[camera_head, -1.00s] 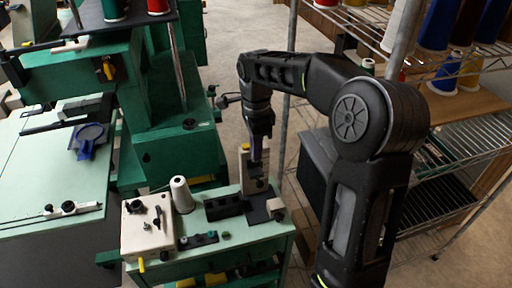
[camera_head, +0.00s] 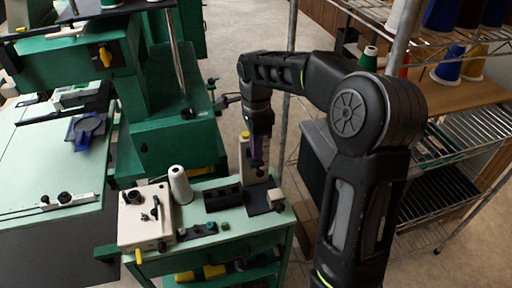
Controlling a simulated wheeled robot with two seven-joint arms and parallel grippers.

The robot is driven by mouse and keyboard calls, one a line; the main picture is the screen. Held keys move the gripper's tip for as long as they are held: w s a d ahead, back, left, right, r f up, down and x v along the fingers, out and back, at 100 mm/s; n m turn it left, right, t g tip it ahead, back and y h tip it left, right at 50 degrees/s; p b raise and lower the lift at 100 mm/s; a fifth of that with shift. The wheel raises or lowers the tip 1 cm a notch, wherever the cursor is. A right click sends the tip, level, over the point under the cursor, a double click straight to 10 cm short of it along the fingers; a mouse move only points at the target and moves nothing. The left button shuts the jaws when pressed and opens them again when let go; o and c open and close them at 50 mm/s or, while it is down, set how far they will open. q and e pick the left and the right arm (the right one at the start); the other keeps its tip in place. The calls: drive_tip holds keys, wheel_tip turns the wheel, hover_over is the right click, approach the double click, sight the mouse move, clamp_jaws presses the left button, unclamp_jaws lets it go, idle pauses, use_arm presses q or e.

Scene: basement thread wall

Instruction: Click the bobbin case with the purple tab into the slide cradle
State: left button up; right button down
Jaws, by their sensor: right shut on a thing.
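My right gripper (camera_head: 258,160) hangs pointing down over the green bench, in front of a cream upright block (camera_head: 244,150) with a yellow top. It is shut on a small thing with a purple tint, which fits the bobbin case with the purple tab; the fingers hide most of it. Below it is a black base plate (camera_head: 258,208) with a dark fitting at the foot of the block. This looks like the slide cradle's stand, but the cradle is too small to make out. I cannot tell whether the held thing touches it. My left gripper is out of view.
On the bench stand a black slotted block (camera_head: 223,198), a white thread cone (camera_head: 180,185), a cream box with knobs (camera_head: 144,217) and a dark strip with small parts (camera_head: 197,231). A wire shelf (camera_head: 465,150) stands right. A green machine (camera_head: 170,130) rises behind left.

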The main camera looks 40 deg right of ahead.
drive_tip(key=shift+f, duration=0.1)
idle(0.3)
drive_tip(key=shift+f+b, duration=0.45)
drive_tip(key=shift+f, duration=0.05)
drive_tip(key=c, duration=1.5)
unclamp_jaws()
drive_tip(key=shift+r, duration=0.15)
drive_tip(key=shift+w+r, duration=0.1)
drive_tip(key=shift+r, duration=0.2)
wheel_tip(320, 180, up, 7)
drive_tip(key=shift+b, duration=0.35)
drive_tip(key=shift+s+f, duration=0.1)
drive_tip(key=shift+s, duration=0.1)
